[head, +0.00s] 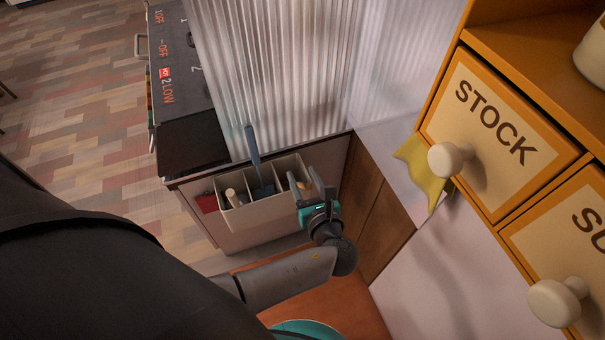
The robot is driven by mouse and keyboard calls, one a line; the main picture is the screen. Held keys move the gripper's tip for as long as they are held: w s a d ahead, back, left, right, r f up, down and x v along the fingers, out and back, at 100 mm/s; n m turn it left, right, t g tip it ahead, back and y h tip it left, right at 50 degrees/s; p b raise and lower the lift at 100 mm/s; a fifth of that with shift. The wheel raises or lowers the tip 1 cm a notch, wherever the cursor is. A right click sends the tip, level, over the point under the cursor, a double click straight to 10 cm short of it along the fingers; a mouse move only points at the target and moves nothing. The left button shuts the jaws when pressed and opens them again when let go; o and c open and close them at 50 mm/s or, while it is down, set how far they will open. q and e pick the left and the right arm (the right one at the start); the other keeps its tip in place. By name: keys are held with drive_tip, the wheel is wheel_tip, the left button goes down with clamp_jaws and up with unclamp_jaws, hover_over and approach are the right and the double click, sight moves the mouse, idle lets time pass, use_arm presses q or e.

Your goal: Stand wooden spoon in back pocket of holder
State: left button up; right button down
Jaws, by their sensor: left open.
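The holder (262,212) is a pale beige box with compartments, hanging at the end of the counter in the middle of the head view. A light wooden-looking handle end (232,197) stands in its left compartment. A blue-grey utensil (254,151) stands upright, slightly tilted, in the middle. My left gripper (304,176) is open at the holder's right end, its fingers pointing up in the picture. A small pale end (301,186) shows between the fingers; I cannot tell whether it is the wooden spoon. The gripper hides part of the right compartment. My right gripper is out of view.
A ribbed translucent panel (275,70) rises behind the holder. A stove control panel (176,60) is at the left. A red item (206,203) hangs left of the holder. A yellow cloth (422,170) and the STOCK drawer (495,135) are at the right.

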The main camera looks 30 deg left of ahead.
use_arm(q)
drive_tip(key=p+v, duration=0.2)
drive_tip(key=v, duration=0.9)
drive_tip(key=shift+p, duration=0.3)
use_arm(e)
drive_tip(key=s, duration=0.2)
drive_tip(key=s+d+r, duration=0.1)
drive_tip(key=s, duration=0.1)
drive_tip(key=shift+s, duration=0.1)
use_arm(q)
drive_tip(key=shift+s+r, duration=0.1)
